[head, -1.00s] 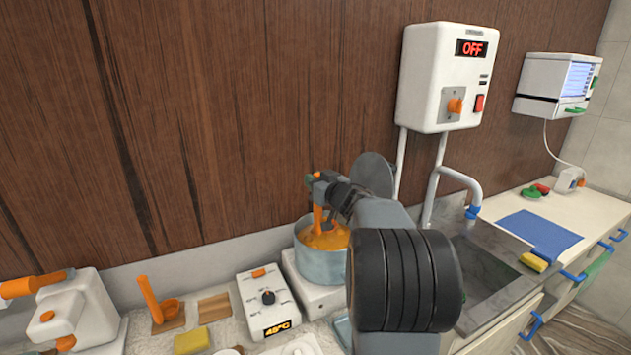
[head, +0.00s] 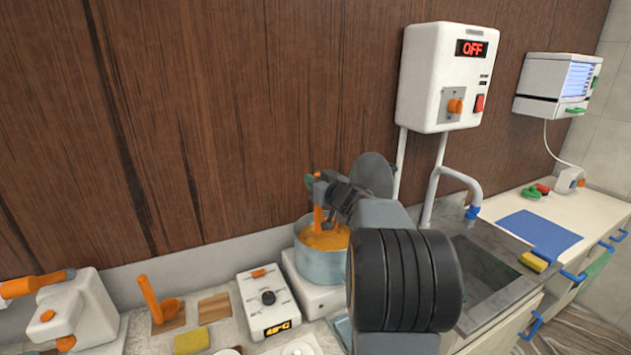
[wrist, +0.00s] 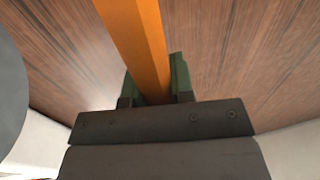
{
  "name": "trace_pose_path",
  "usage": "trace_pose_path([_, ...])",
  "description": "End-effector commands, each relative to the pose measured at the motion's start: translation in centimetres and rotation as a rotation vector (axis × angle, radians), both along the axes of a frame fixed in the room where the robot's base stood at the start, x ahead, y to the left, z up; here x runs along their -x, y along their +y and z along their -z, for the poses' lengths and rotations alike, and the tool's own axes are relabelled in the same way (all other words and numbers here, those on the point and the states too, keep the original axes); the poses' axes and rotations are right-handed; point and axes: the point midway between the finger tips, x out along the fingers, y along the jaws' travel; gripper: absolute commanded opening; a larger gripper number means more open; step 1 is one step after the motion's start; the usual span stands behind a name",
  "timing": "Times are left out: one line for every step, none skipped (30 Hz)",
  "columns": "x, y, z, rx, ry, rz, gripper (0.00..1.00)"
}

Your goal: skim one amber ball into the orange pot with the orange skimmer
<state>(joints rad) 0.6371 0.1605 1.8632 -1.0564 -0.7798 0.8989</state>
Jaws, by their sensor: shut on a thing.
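My gripper (head: 316,181) is shut on the upright handle of the orange skimmer (head: 318,215), above the pale grey-blue pot (head: 320,268). The handle also shows in the wrist view (wrist: 140,40), running between the green fingers (wrist: 157,80). The skimmer's lower end reaches down into the pot's mouth, where orange-amber contents show. Its head and any single amber ball cannot be made out. My arm covers the pot's right side. I cannot pick out a pot with an orange body.
The pot stands on a white hob unit (head: 300,290). Left of it are a white control box (head: 268,298), a yellow sponge (head: 191,341), an orange upright-handled thing (head: 150,299) and a white machine (head: 72,308). A sink (head: 480,275) lies right. The wood wall rises close behind.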

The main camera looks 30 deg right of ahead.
Motion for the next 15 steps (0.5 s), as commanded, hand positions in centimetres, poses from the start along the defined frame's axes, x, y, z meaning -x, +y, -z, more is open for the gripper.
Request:
trace_pose_path([0.0,0.0,-0.1,0.001,-0.001,0.0,0.0])
trace_pose_path([0.0,0.0,-0.1,0.001,-0.001,0.0,0.0])
trace_pose_path([0.0,0.0,-0.1,0.001,-0.001,0.0,0.0])
trace_pose_path([0.0,0.0,-0.1,0.001,-0.001,0.0,0.0])
trace_pose_path([0.0,0.0,-0.1,0.001,-0.001,0.0,0.0])
trace_pose_path([0.0,0.0,-0.1,0.001,-0.001,0.0,0.0])
trace_pose_path([0.0,0.0,-0.1,0.001,-0.001,0.0,0.0])
trace_pose_path([0.0,0.0,-0.2,0.001,-0.001,0.0,0.0])
trace_pose_path([0.0,0.0,-0.4,0.001,-0.001,0.0,0.0])
trace_pose_path([0.0,0.0,-0.5,0.001,-0.001,0.0,0.0])
trace_pose_path([0.0,0.0,-0.7,0.001,-0.001,0.0,0.0])
trace_pose_path([0.0,0.0,-1.0,0.001,-0.001,0.0,0.0])
trace_pose_path([0.0,0.0,-1.3,0.001,-0.001,0.0,0.0])
trace_pose_path([0.0,0.0,-1.6,0.001,-0.001,0.0,0.0])
trace_pose_path([0.0,0.0,-2.0,0.001,-0.001,0.0,0.0])
